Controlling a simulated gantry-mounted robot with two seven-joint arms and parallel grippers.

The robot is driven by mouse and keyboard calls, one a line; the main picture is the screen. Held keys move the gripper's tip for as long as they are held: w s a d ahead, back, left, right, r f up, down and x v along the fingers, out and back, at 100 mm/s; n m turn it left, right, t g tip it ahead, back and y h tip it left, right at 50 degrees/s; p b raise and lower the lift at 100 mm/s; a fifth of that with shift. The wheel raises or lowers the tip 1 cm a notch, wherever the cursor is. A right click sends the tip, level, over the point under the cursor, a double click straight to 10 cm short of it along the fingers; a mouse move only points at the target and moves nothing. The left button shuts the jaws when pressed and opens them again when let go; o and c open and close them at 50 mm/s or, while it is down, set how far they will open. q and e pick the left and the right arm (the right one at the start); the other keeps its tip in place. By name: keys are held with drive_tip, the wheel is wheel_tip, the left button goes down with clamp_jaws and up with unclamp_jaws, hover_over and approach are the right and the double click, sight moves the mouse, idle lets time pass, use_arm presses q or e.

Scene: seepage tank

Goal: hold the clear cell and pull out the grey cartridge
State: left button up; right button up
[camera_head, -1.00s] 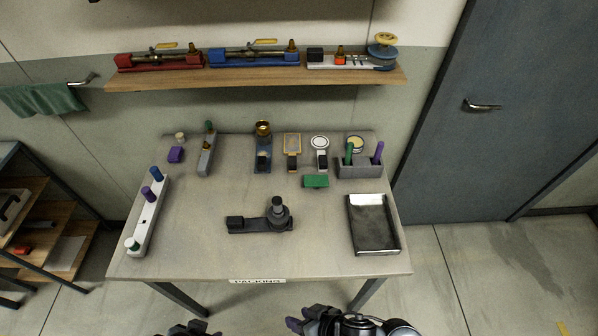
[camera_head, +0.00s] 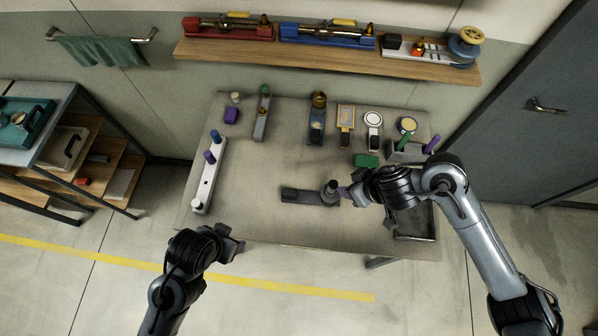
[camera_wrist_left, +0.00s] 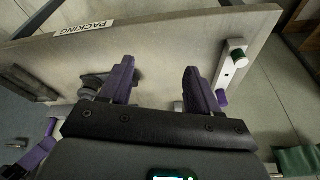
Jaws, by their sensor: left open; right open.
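A dark base (camera_head: 302,196) lies near the front middle of the table. A short grey cylinder on a wider round body (camera_head: 330,189) stands at its right end; I cannot tell clear cell from grey cartridge here. My left gripper (camera_head: 236,246) is open and empty at the table's front edge, left of the base. In the left wrist view its purple fingers (camera_wrist_left: 157,68) are spread, and the dark fixture (camera_wrist_left: 92,82) shows partly behind one finger.
A white rack (camera_head: 207,178) with blue and purple pegs stands at left. A dark tray (camera_head: 424,238) at right is partly covered by my right arm. A wooden shelf (camera_head: 330,64) hangs above. The left-middle tabletop is clear.

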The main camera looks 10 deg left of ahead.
use_arm(q)
drive_tip(key=w+d+f+m+g, duration=0.1)
drive_tip(key=w+d+f+m, duration=0.15)
drive_tip(key=w, duration=0.25)
drive_tip(key=w+d+f+m+g, duration=0.1)
drive_tip(key=w+d+f+m, duration=0.15)
drive_tip(key=w+m, duration=0.2)
drive_tip(key=m+g, duration=0.1)
drive_tip(key=m, duration=0.6)
hover_over(290, 192)
drive_tip(key=shift+f, duration=0.2)
wheel_tip(290, 192, down, 10)
drive_tip(key=shift+a+r, duration=0.1)
drive_tip(key=shift+c, duration=0.3)
clamp_jaws()
